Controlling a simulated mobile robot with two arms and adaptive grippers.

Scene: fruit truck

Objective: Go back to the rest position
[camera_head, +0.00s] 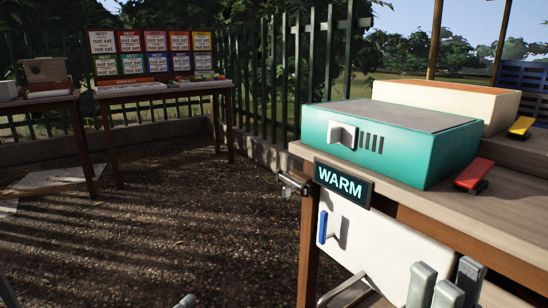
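What looks like my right gripper (445,284) shows at the bottom right, cut off by the lower picture edge. Its grey-green and dark finger parts point up in front of the white panel (375,245) under the counter. The gap between the fingers is not clear, and I see nothing held in it.
A wooden counter (520,205) stands close on the right, carrying a teal box (385,150) and a red-handled object (473,176). A WARM sign (343,185) hangs at its corner. A table (165,91) stands at the back. Gravel ground (170,235) is open at left centre.

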